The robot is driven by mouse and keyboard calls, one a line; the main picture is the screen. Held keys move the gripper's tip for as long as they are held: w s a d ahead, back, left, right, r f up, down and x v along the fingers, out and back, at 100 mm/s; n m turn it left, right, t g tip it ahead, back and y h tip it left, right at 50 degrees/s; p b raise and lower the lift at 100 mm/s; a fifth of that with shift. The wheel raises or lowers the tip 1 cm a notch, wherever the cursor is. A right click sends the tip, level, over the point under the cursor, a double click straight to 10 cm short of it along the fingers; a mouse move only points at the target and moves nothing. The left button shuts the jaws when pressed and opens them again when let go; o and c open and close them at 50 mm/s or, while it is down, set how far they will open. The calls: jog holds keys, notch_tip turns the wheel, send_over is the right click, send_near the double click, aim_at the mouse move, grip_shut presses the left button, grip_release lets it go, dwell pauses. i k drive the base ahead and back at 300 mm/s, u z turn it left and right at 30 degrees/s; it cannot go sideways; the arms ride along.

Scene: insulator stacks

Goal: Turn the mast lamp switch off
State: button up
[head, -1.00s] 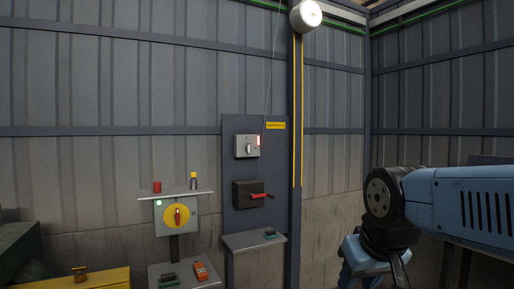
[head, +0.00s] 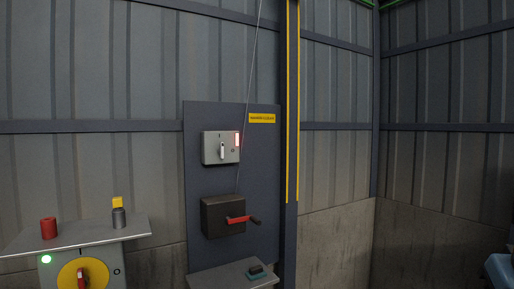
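The likely mast lamp switch (head: 221,148) is a grey box with a white upright handle, on a dark panel (head: 261,172) left of the mast. A lit reddish-white indicator (head: 237,140) sits at its right side. The handle points up and down, toward the "I" mark; the "O" mark is at its right. The lamp at the mast top is out of view now. My gripper is not in view; only a sliver of my blue arm shows at the lower right edge.
At lower left stands a grey box with a yellow-and-red rotary switch (head: 83,277) under a ledge (head: 87,235) holding a red cylinder (head: 48,228). The mast (head: 291,150) stands right of the panel.

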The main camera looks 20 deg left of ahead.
aim_at(221, 151)
jog(key=u, duration=0.25)
jog(key=i, duration=1)
jog(key=u, duration=0.9)
jog(key=i, duration=0.4)
jog(key=u, duration=0.3)
jog(key=k, duration=0.8)
jog(key=u, duration=0.2)
jog(key=i, duration=0.8)
jog(key=z, duration=0.1)
